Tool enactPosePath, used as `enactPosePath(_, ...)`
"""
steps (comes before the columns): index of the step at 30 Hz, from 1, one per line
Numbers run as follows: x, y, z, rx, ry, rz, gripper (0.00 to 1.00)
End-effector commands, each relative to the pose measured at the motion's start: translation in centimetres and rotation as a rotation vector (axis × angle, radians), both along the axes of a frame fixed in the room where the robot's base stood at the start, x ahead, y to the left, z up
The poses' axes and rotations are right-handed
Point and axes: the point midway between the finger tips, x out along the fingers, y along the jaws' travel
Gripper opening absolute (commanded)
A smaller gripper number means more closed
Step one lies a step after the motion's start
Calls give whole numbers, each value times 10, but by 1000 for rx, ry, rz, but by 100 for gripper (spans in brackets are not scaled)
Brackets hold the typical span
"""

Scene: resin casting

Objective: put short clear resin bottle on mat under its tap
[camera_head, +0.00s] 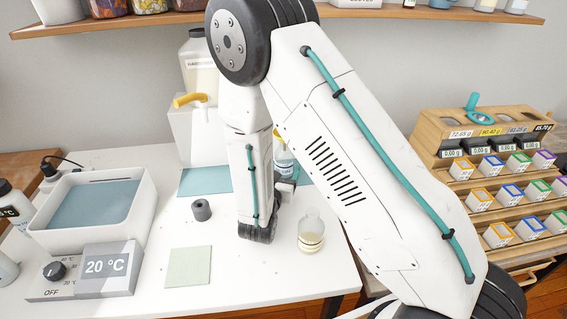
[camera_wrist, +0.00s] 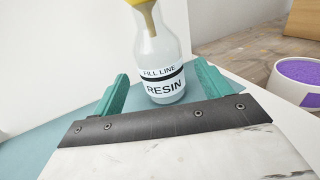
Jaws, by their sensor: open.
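My gripper is mostly hidden there.
Another clear bottle (camera_head: 311,238) with cream bands stands near the table's front edge. A grey ring (camera_head: 201,210), a pale green pad (camera_head: 189,267) and a white water bath (camera_head: 143,202) are to the left. A wooden rack (camera_head: 440,157) of small boxes stands right.

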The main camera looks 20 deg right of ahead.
Motion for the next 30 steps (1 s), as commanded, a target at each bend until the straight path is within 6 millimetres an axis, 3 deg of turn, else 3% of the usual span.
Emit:
enactPosePath(9,-53,36,0,-1,1,3,77)
enactPosePath(20,-66,43,2,3,-4,-8,77)
enactPosePath(25,-68,17,34,55,-51,-136,77)
enactPosePath(30,-88,-38,90,186,-142,-419,77)
